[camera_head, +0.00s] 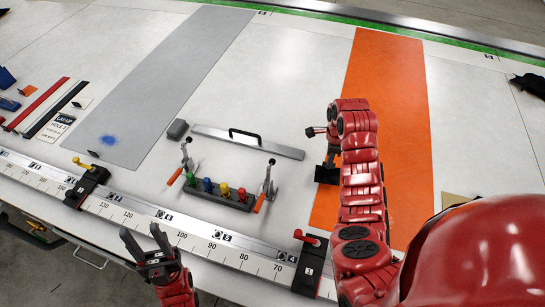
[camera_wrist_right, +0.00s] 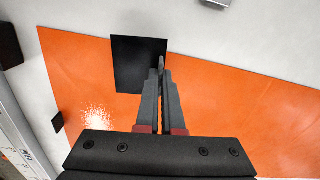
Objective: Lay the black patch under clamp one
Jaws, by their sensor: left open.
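The black patch (camera_head: 327,174) is a small dark square at the left edge of the orange strip, below my right gripper (camera_head: 331,157). In the right wrist view the patch (camera_wrist_right: 135,68) shows flat and square, its right edge at the tips of my right gripper (camera_wrist_right: 162,68). Those fingers are nearly together and appear shut on that edge. My left gripper (camera_head: 146,240) is open and empty before the front rail. Toggle clamps with orange handles, a left one (camera_head: 186,162) and a right one (camera_head: 266,188), stand beside the knob block. I cannot tell which clamp is clamp one.
The orange strip (camera_head: 385,100) and grey strip (camera_head: 165,85) lie on the white table. A metal bar with a black handle (camera_head: 247,140) and a block with coloured knobs (camera_head: 219,194) lie between them. Red-lever (camera_head: 309,262) and yellow-lever (camera_head: 88,183) clamps sit on the ruled front rail.

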